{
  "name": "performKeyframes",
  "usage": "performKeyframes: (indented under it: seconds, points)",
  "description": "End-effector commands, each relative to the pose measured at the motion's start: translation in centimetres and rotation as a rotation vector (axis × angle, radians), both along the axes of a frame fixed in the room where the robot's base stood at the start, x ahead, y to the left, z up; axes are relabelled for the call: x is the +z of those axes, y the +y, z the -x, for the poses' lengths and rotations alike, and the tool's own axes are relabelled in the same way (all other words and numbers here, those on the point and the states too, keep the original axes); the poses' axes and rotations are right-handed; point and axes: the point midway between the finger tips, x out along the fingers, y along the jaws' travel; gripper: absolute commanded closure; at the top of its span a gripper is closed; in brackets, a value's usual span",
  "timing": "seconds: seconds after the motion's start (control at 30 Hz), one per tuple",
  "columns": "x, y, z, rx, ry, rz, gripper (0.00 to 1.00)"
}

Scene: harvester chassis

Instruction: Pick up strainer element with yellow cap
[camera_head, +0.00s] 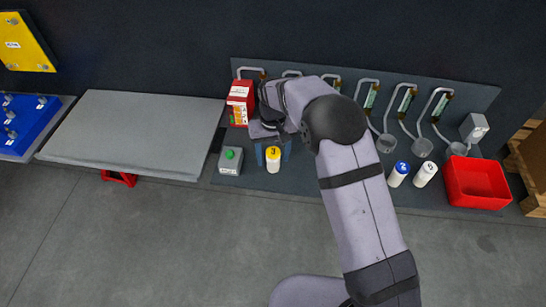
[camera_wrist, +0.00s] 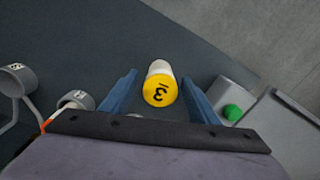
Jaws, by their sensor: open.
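The strainer element with yellow cap (camera_head: 273,159) stands on the dark bench near its front edge in the head view. It has a white body and a dark "3" on the cap. In the wrist view the yellow cap (camera_wrist: 159,91) lies between the two blue fingers of my gripper (camera_wrist: 161,98). In the head view my gripper (camera_head: 272,151) is at the element, one finger on each side. The jaws are open, and gaps show on both sides of the cap in the wrist view. The lower part of the element is partly hidden.
A grey box with a green knob (camera_head: 229,161) stands close to the left. A red and white box (camera_head: 240,103) is behind it. White elements with a blue cap (camera_head: 398,174) and a white cap (camera_head: 425,174) stand right of my arm, beside a red bin (camera_head: 476,184).

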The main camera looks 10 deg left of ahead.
Motion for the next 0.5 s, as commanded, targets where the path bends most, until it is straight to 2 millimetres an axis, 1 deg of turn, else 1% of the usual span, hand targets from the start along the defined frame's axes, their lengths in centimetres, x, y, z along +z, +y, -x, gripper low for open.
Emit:
performKeyframes:
  seconds: [0.1, 0.2, 0.47, 0.5]
  points:
    - [-1.2, 0.0, 0.1, 0.0, 0.002, 0.001, 0.45]
    - [-1.9, 0.0, 0.0, 0.0, 0.0, 0.0, 0.45]
    - [-2.1, 0.0, 0.0, 0.0, -0.001, 0.0, 0.45]
    - [-2.1, 0.0, 0.0, 0.0, -0.001, 0.0, 0.52]
